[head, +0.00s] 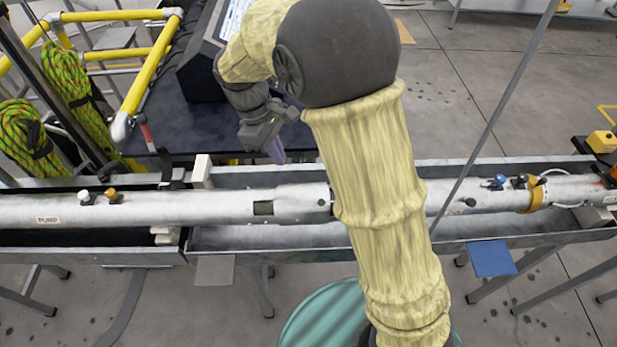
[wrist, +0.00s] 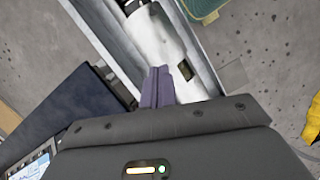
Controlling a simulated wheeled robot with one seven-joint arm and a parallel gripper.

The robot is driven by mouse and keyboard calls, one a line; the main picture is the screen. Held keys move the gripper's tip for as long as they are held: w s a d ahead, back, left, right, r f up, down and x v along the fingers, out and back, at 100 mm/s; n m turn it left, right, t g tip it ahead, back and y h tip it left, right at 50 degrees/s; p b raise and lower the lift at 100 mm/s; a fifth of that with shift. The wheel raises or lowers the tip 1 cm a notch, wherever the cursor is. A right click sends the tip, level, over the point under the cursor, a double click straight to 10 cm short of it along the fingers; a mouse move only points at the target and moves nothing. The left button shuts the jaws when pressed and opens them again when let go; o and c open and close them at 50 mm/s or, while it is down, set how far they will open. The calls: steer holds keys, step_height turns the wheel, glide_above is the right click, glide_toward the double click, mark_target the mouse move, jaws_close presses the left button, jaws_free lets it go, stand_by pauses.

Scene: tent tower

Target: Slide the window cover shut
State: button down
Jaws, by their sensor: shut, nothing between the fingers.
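A long silvery tube lies across the head view in a grey trough. A small dark square window (head: 263,208) is open in its side, also seen in the wrist view (wrist: 186,70). Just right of it in the head view is a wider sleeve-like section (head: 302,199), which looks like the window cover; it also shows in the wrist view (wrist: 150,32). My gripper (head: 277,156) is shut and empty, its purple-grey fingers pointing down just behind the tube, near the window and sleeve. In the wrist view the fingertips (wrist: 158,72) appear beside the window; I cannot tell whether they touch.
The trough (head: 230,241) has raised walls along the tube. A dark table (head: 185,128) with a monitor stands behind it. A yellow rail frame (head: 150,65) and coiled green ropes (head: 65,75) are at left. Small knobs (head: 98,197) stick up from the tube. My arm hides part of the tube.

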steer(key=p, duration=0.2)
glide_toward(317, 205)
steer(key=a+f, duration=0.1)
steer(key=w+a+f, duration=0.1)
steer(key=shift+a+f, duration=0.3)
steer(key=shift+a, duration=0.05)
steer(key=shift+s+d+f+p, duration=0.2)
steer(key=shift+s+d+f, duration=0.1)
steer(key=shift+d, duration=0.35)
steer(key=shift+s+d+f+p, duration=0.2)
steer(key=shift+s+d+f, duration=0.1)
steer(key=shift+d, duration=0.35)
steer(key=shift+s+d+f+p, duration=0.2)
steer(key=shift+d+f, duration=0.05)
steer(key=shift+d, duration=0.35)
steer(key=shift+d, duration=0.1)
